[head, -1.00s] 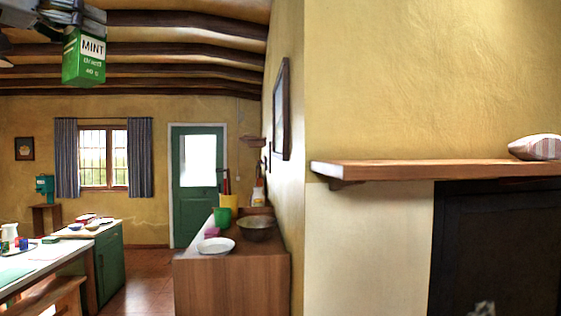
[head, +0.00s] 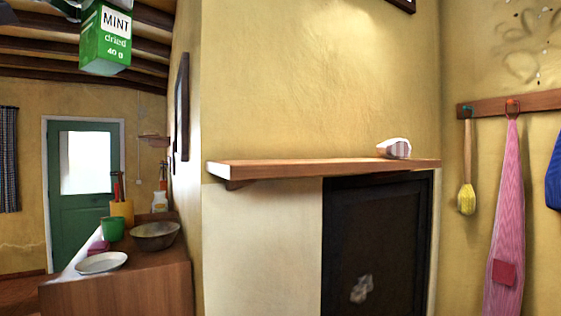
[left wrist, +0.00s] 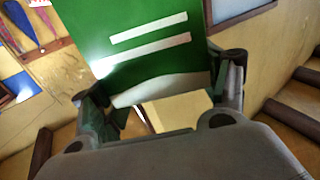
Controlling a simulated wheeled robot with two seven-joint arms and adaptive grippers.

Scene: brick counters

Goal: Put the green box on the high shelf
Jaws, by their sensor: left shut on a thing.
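The green box (head: 106,40), labelled "MINT dried 40 g", hangs upright at the top left of the head view. My left gripper is shut on it; in the left wrist view the gripper's fingers (left wrist: 160,92) are on either side of the green box (left wrist: 140,40). In the head view only a bit of the gripper shows at the top edge. The high shelf (head: 290,171) is a wooden board on the yellow wall, right of the box and lower in the picture. My right gripper is not clearly in view.
A striped whitish object (head: 396,148) lies near the shelf's right end; the rest of its top looks clear. A dark panel (head: 376,245) is below. A counter (head: 120,290) with a bowl (head: 154,236) and plate (head: 101,263) stands left. A hook rail (head: 515,103) is at right.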

